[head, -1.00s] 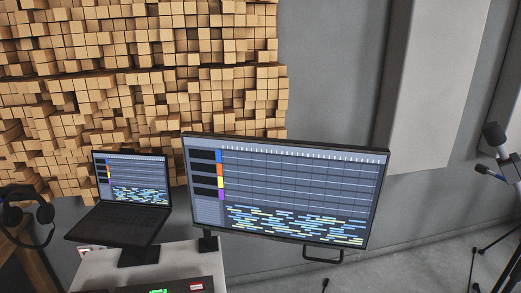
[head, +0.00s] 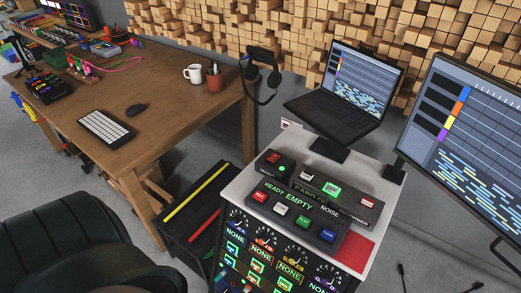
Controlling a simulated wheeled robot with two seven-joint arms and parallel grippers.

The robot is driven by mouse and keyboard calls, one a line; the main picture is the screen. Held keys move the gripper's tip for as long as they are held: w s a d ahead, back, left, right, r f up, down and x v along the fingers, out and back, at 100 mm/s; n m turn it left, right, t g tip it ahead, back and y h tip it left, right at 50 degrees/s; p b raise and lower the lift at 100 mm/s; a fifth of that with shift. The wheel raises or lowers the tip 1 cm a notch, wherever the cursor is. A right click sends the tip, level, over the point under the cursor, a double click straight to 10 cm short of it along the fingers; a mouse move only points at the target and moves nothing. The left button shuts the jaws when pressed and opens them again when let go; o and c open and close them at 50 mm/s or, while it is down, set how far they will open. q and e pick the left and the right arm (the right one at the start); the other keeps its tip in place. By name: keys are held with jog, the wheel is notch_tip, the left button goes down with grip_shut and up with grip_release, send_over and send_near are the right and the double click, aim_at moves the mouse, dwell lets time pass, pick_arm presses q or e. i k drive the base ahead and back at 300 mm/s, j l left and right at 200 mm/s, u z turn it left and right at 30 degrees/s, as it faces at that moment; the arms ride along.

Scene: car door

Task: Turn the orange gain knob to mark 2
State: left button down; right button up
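A rack cabinet (head: 310,226) with a grey top stands at the lower centre right of the head view. Its front panel carries a row of round dials in different colours, with green-lit buttons below them. The dial with orange markings (head: 265,237), second from the left, appears to be the orange gain knob. It has a "NONE" label under it. Its pointer and mark numbers are too small to read. Neither of my grippers shows in the head view.
A button console (head: 300,212) sits on the cabinet top, with a laptop (head: 345,92) and a large monitor (head: 467,140) behind it. A wooden desk (head: 160,100) stands left, and a dark chair (head: 75,250) at lower left.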

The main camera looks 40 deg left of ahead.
aim_at(265, 239)
jog(key=u, duration=1)
